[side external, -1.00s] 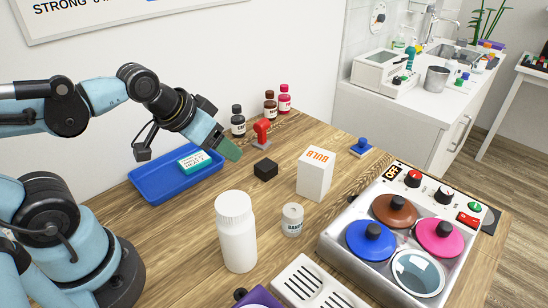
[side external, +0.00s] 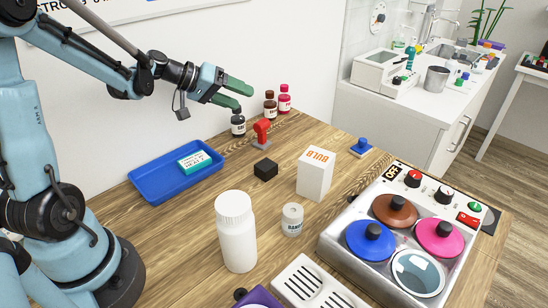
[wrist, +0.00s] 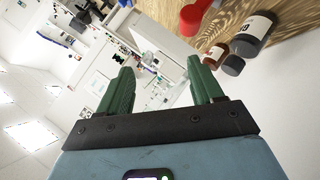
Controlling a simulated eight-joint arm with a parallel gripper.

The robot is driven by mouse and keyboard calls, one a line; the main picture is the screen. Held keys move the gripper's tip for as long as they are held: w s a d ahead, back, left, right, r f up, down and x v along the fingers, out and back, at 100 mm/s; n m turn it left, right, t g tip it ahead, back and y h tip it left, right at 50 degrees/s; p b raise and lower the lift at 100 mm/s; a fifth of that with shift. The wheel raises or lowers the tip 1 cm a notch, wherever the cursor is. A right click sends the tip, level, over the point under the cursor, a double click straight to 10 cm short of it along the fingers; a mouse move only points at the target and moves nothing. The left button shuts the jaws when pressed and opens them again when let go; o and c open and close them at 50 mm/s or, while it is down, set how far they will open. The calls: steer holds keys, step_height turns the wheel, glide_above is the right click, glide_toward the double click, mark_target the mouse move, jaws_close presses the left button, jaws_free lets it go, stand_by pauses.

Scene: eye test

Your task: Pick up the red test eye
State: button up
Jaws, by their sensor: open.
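The red test eye (side external: 262,131) stands upright on a small grey base on the wooden table, behind the black block, in the side view. In the wrist view a red piece that looks like it (wrist: 194,17) shows at the upper edge, partly cut off. My gripper (side external: 246,98) is raised above the table, left of the bottles and above and left of the red test eye. Its green fingers point right and are apart, with nothing between them. The wrist view also shows both fingers (wrist: 160,72) spread and empty.
Several dark and red bottles (side external: 270,106) stand behind the red test eye. A black block (side external: 266,169) and a white bulb box (side external: 315,176) are in front. A blue tray (side external: 150,194) holds a small box. A blue-topped piece (side external: 361,147) stands at the right.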

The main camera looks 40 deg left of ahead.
glide_toward(262, 133)
steer(key=shift+w+a+f, duration=0.15)
steer(key=shift+w+f, duration=0.1)
steer(key=shift+w, duration=0.5)
steer(key=shift+w+a+f, duration=0.15)
steer(key=shift+w+f, duration=0.05)
steer(key=shift+w, duration=0.55)
steer(key=shift+x, duration=2.4)
steer(key=shift+r, duration=0.1)
steer(key=c, duration=1.2)
steer(key=shift+o, duration=0.2)
